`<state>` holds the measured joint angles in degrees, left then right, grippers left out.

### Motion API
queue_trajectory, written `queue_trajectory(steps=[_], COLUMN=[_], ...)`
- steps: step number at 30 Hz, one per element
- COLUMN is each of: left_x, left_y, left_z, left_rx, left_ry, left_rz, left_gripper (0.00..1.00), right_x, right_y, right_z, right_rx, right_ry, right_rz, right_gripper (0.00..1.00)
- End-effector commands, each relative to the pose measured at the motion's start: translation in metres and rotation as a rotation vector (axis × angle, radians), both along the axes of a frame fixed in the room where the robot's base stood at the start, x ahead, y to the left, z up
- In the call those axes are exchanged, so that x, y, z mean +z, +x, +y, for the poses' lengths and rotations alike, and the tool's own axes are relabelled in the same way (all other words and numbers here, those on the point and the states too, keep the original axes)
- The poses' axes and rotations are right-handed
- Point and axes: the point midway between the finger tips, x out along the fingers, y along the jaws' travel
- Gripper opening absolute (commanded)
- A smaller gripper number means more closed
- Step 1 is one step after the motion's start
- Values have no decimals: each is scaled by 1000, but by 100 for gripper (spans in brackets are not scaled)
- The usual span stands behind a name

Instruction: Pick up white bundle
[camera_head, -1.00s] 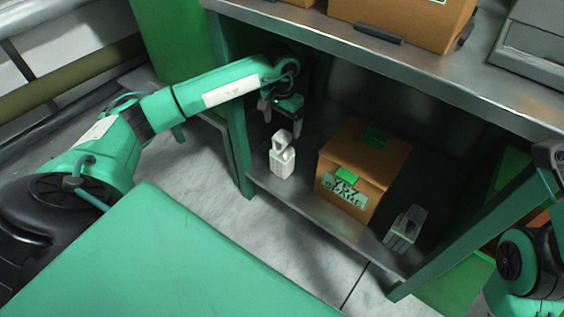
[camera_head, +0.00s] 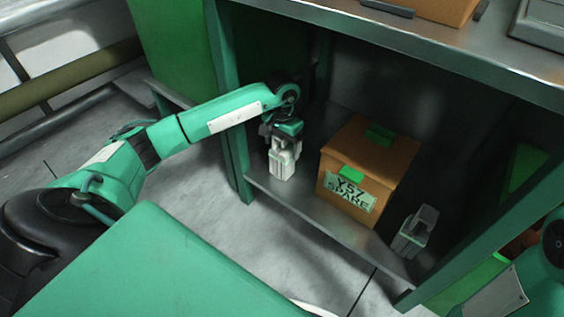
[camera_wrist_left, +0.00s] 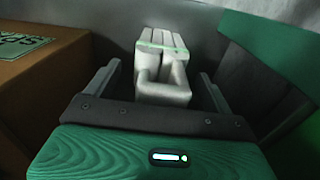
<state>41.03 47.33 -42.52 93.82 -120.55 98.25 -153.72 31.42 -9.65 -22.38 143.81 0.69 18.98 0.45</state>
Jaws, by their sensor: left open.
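The white bundle (camera_head: 282,168) stands on the lower shelf of the workbench, near its left front edge. In the left wrist view the white bundle (camera_wrist_left: 163,62) shows a looped end close to me and a pale green band across its far part. My left gripper (camera_head: 284,145) is at the top of the bundle. In the left wrist view the left gripper (camera_wrist_left: 160,90) is open, with one finger on each side of the bundle and visible gaps between. The right gripper is out of view; only part of my right arm shows at the right edge.
A cardboard box (camera_head: 362,175) labelled spare stands just right of the bundle. A grey bundle (camera_head: 414,232) lies further right on the shelf (camera_head: 325,232). A green post (camera_head: 233,120) is close on the left, and the worktop (camera_head: 430,50) hangs above.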

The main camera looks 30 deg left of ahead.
Motion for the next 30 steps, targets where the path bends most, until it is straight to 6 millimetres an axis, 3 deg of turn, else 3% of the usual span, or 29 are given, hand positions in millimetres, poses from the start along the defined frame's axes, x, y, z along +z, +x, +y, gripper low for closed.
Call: queue_trajectory(steps=[5,6,16,23,30], left_x=[1,1,1,3,39], left_y=[0,0,0,1,1], left_z=[0,0,0,0,1], left_rx=[0,0,0,0,0], left_ry=[0,0,0,0,1], left_rz=[-1,-1,-1,-2,-4], left_gripper=[85,82,19,19,19], right_x=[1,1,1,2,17], right_y=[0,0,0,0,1], right_z=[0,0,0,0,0], right_rx=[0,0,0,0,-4], right_ry=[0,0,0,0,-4], right_rz=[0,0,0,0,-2], right_gripper=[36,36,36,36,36])
